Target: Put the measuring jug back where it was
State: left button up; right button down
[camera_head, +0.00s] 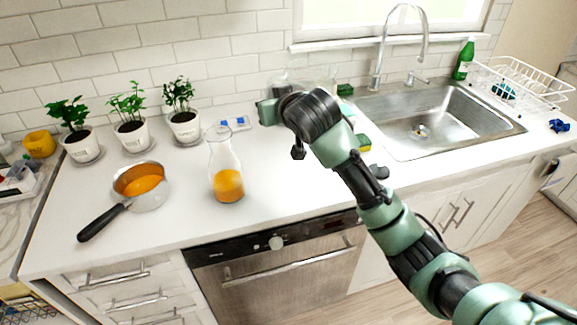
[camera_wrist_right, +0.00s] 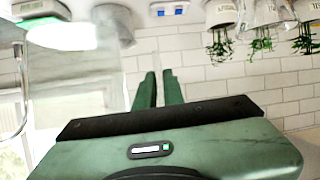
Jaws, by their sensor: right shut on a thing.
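The measuring jug (camera_head: 318,76) is clear and mostly hidden behind my right arm in the head view, near the back wall left of the sink. In the right wrist view the clear jug (camera_wrist_right: 75,85) fills the left side, beside the fingers. My right gripper (camera_wrist_right: 160,88) is shut with a narrow gap between its fingers, holding the jug; the exact contact is hard to see through the clear material. In the head view its fingertips are hidden behind the wrist. I cannot tell whether the jug's base touches the counter. My left gripper is not in view.
A glass carafe of orange liquid (camera_head: 228,185) and a saucepan (camera_head: 144,187) stand on the left of the counter. Potted plants (camera_head: 131,131) line the wall. A blue-and-white item (camera_head: 235,123) lies near the gripper. The sink (camera_head: 430,120) and dish rack (camera_head: 520,80) are right.

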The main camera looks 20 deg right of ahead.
notch_tip(320, 180, down, 17)
jog(key=shift+d+f+p, duration=0.1)
jog(key=shift+d+p, duration=0.05)
jog(key=shift+p, duration=0.65)
jog(key=shift+f, duration=0.2)
jog(key=shift+f, duration=0.15)
jog(key=c, duration=1.5)
grip_release()
jog(key=b+v, duration=0.1)
jog(key=v, duration=1.1)
jog(key=shift+r, duration=0.2)
